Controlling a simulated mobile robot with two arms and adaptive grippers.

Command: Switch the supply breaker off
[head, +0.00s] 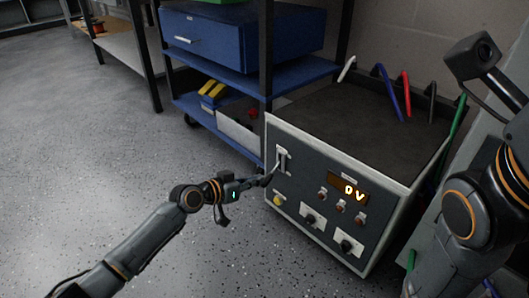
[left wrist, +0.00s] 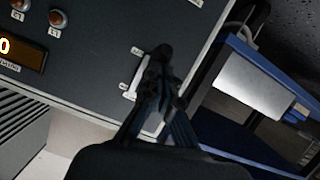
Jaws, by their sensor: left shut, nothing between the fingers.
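The supply breaker (head: 283,160) is a small switch on a pale plate at the upper left of the grey cabinet's dark front panel (head: 312,172). In the left wrist view its pale plate (left wrist: 131,90) shows beside my fingers, with small labels that I cannot read. My left gripper (head: 272,177) is shut and empty, its tips at the breaker. In the left wrist view the gripper (left wrist: 163,72) covers part of the breaker. I cannot tell whether the tips touch the lever, or its position. The display (head: 349,190) reads 0 V. My right gripper is not seen.
The panel also holds a yellow button (head: 278,201), several red-brown knobs and two dark switches on white plates. Coloured cables (head: 407,96) stand at the cabinet's back. A blue shelf cart (head: 245,42) is close behind left. The floor (head: 90,150) at left is clear.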

